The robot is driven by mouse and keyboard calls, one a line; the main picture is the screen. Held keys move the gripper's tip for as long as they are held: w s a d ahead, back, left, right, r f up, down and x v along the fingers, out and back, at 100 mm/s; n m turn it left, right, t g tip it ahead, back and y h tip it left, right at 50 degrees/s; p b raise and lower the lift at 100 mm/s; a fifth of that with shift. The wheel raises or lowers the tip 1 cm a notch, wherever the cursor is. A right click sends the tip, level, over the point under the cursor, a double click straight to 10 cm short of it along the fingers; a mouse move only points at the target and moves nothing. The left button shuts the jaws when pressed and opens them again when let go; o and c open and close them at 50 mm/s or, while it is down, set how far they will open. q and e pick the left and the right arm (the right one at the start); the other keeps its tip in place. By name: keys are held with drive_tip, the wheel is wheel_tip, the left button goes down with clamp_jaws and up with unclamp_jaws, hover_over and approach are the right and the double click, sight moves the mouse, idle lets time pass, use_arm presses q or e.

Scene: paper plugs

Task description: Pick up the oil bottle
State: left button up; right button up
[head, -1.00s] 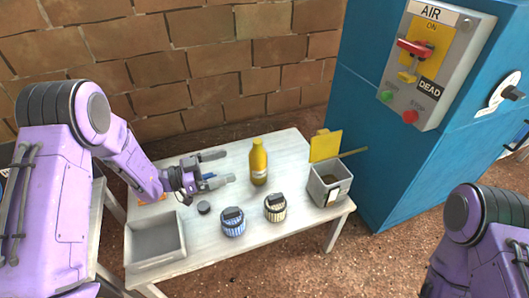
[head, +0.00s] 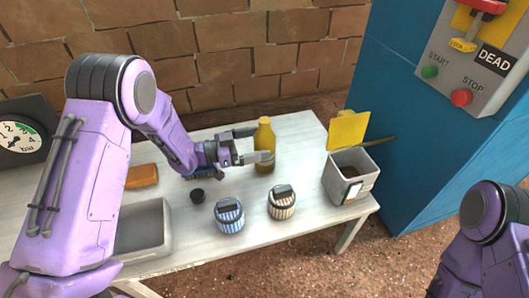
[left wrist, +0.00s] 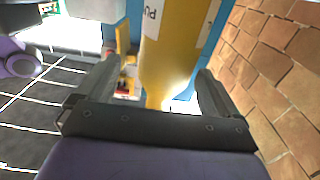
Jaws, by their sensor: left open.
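The oil bottle (head: 264,138) is yellow with a narrow neck and stands upright on the white table (head: 300,130). My left gripper (head: 252,145) is open at the bottle, with one finger behind it and one in front. In the left wrist view the yellow bottle (left wrist: 172,55) fills the space between the two spread fingers of my left gripper (left wrist: 150,95). I cannot tell whether either finger touches it. My right gripper is out of view; only part of my right arm shows at the right.
Two striped jars, one blue (head: 229,216) and one cream (head: 282,203), stand in front of the bottle. A grey box with a yellow lid (head: 351,175) stands to the right. A dark cap (head: 197,195) and an empty grey tray (head: 143,232) are at the left.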

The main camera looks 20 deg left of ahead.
sight(271, 136)
use_arm(q)
drive_tip(key=b+x, duration=0.1)
drive_tip(key=x, duration=0.4)
drive_tip(key=shift+w+a+r+b, duration=0.2)
drive_tip(key=shift+w+a+b, duration=0.05)
drive_tip(key=shift+b, duration=0.1)
drive_tip(key=shift+r, duration=0.1)
drive_tip(key=c, duration=0.9)
drive_tip(key=shift+c, duration=0.2)
